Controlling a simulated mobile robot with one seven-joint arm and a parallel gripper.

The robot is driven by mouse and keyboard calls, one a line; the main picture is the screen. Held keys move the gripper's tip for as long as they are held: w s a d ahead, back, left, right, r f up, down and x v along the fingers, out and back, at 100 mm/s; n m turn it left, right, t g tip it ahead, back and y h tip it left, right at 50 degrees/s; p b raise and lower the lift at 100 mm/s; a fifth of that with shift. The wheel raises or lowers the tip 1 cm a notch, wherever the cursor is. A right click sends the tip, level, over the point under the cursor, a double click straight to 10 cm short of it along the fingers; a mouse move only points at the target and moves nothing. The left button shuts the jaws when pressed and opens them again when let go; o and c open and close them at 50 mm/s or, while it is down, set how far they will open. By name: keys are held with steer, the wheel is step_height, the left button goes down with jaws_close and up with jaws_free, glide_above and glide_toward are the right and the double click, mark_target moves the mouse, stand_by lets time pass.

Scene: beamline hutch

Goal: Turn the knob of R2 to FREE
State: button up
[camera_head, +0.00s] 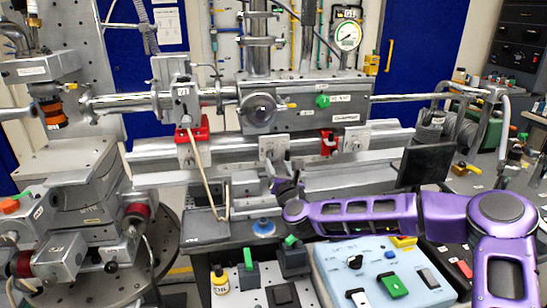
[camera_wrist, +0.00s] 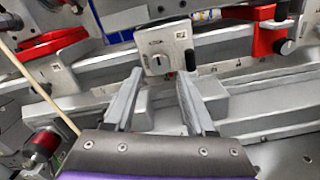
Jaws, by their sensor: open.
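A small pale carriage plate (camera_head: 272,148) sits on the rail near the middle of the head view. It also shows in the wrist view (camera_wrist: 158,48), with a small round slotted part (camera_wrist: 158,61) on its face and a dark knob-like part (camera_wrist: 190,60) at its right edge. I cannot read its label clearly, so I cannot confirm it is R2 or read FREE. My gripper (camera_head: 287,180) is just below and in front of this plate. In the wrist view my gripper (camera_wrist: 154,88) is open and empty, its fingers pointing at the plate from below.
Red clamps flank the plate: one at left (camera_head: 191,134), one at right (camera_head: 328,142), also in the wrist view (camera_wrist: 262,40). A pale cable (camera_head: 207,175) hangs at left. Below stand a blue control box (camera_head: 372,270) and a yellow bottle (camera_head: 219,280). A dark panel (camera_head: 423,165) stands right.

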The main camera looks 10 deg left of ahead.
mark_target(273, 155)
steer(key=shift+x, duration=3)
jaws_close()
